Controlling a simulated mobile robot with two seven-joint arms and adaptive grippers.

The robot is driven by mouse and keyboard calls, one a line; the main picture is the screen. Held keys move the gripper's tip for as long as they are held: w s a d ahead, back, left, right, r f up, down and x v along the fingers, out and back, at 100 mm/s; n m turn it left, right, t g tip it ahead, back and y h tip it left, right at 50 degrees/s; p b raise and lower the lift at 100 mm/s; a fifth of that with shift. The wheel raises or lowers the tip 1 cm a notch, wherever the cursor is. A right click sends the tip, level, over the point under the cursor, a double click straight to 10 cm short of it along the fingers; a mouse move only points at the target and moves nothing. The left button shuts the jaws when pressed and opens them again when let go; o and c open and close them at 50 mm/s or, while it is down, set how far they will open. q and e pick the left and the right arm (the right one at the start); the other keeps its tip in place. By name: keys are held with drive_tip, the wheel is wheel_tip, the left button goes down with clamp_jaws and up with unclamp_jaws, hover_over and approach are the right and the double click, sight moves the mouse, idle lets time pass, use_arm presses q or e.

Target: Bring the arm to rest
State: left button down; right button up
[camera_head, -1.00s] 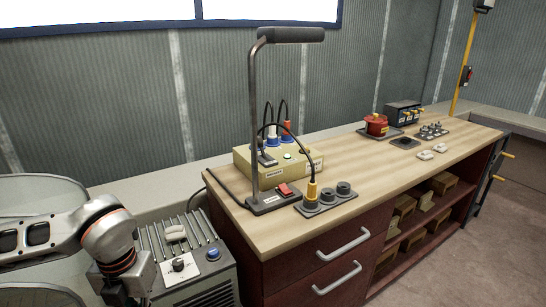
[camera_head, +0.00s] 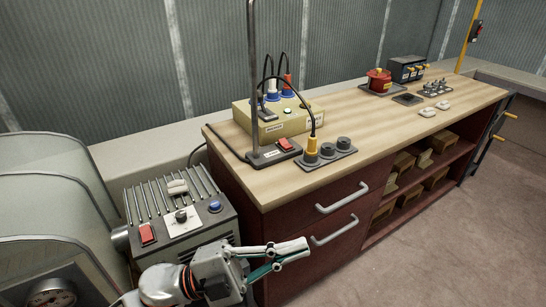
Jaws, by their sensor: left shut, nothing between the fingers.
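My left gripper (camera_head: 290,252) is shut and empty. It points right, in front of the workbench's red-brown drawer front, at the lower middle of the head view. My left arm comes in from the bottom left, below the grey finned unit. The gripper seems apart from the drawer handles, though the exact gap cannot be told. My right gripper is not in view.
A grey finned unit (camera_head: 215,242) with a red switch and a blue knob stands just left of the gripper. The wooden workbench (camera_head: 235,150) carries a lamp, a yellow box and sockets. Drawer handles (camera_head: 335,230) jut out at the front. Open floor (camera_head: 450,250) lies at the right.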

use_arm(q)
drive_tip(key=w+a+f+n+t+y, duration=0.8)
drive_tip(key=a+f+n+t+y, duration=0.45)
drive_tip(key=n, duration=0.45)
drive_tip(key=s+a+f+n+g+y, duration=0.1)
drive_tip(key=s+a+f+n+y, duration=0.1)
drive_tip(key=f, duration=0.6)
drive_tip(key=s+a+f+n+g+y, duration=0.2)
drive_tip(key=s+a+f, duration=0.3)
drive_tip(key=f, duration=0.3)
drive_tip(key=s+a+f+n+g+y, duration=0.2)
drive_tip(key=s+a+f+n, duration=0.1)
drive_tip(key=f, duration=0.5)
drive_tip(key=shift+s+a+f, duration=0.35)
drive_tip(key=shift+s+a, duration=0.25)
drive_tip(key=shift+s, duration=0.65)
